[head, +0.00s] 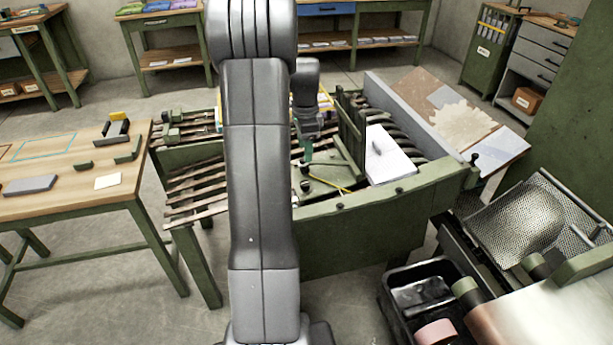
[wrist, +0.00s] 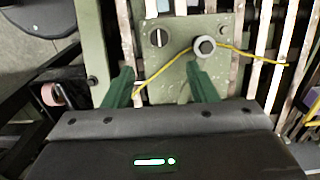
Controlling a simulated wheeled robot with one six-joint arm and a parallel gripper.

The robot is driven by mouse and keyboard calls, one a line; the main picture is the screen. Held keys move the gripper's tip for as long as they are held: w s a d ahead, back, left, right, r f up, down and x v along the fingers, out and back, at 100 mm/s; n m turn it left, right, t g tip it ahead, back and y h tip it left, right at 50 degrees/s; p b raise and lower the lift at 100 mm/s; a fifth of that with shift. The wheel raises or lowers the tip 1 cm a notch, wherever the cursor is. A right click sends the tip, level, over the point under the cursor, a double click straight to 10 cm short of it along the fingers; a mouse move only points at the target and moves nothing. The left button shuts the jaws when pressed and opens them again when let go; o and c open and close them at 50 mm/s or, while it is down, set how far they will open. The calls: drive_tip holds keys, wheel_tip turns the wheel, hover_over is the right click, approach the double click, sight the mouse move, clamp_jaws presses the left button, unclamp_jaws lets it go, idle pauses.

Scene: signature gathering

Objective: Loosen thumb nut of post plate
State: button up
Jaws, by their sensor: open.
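The post plate (wrist: 165,68) is a pale green, worn metal plate lying across the slats in the wrist view. It also shows in the head view (head: 322,190), partly hidden by my arm. The right fingertip is just below the nut in the picture; the nut is not between the fingers. I cannot tell the height gap.
The plate lies in a green slatted bench (head: 365,235) with raised sides. A white paper pad (head: 390,160) lies to the right. A wooden table (head: 60,205) stands left. A black bin (head: 420,295) and a mesh tray (head: 530,220) stand front right.

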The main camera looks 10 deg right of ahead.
sight(305, 183)
wheel_tip(305, 183, down, 13)
drive_tip(key=shift+s+r+b, duration=0.1)
drive_tip(key=shift+r+b, duration=0.05)
drive_tip(key=shift+b, duration=0.2)
drive_tip(key=shift+c, duration=0.4)
drive_tip(key=c, duration=0.9)
